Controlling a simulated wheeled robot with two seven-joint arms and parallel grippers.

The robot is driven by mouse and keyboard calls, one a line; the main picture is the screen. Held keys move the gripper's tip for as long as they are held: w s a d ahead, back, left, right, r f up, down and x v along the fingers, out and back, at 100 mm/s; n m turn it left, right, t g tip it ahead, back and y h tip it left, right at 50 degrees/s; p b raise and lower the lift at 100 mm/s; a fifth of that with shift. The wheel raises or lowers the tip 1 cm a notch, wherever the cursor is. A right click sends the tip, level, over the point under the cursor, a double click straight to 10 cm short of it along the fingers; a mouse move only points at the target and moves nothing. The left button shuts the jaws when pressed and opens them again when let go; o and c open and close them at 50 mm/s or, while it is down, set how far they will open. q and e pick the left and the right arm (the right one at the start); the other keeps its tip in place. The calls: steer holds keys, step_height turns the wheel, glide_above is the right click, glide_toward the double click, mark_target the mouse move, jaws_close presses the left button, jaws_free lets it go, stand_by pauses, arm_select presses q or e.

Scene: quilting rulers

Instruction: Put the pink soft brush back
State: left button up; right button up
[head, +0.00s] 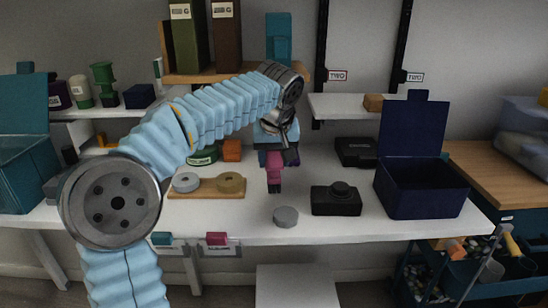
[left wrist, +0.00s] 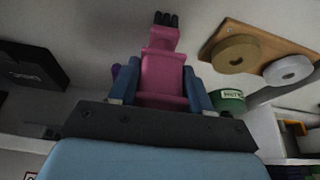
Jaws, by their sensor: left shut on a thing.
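My left gripper (head: 276,150) is over the white table, pointing down. It is shut on the pink soft brush (head: 274,172), which hangs upright below it. In the left wrist view the pink brush (left wrist: 162,75) sits between the two blue fingers of the left gripper (left wrist: 161,85), with its dark bristles at the far end. I cannot tell whether the bristle end touches the table. My right gripper is not in view.
A wooden board with two tape rolls (head: 230,183) lies left of the brush. A grey disc (head: 286,217), a black camera-like box (head: 336,200) and an open navy box (head: 420,195) stand to the right. A pink-fronted holder (head: 216,239) hangs below the table's front edge.

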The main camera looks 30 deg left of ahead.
arm_select(q)
steer(key=o, duration=0.8)
steer(key=shift+f, duration=0.15)
steer(key=shift+c, duration=0.2)
steer(key=o, duration=0.5)
steer(key=shift+c, duration=0.2)
steer(key=shift+f+b, duration=0.1)
steer(key=shift+b, duration=0.25)
steer(key=p+v, duration=0.2)
steer(key=v, duration=1.2)
steer(key=shift+w, duration=0.2)
steer(key=shift+a, duration=0.1)
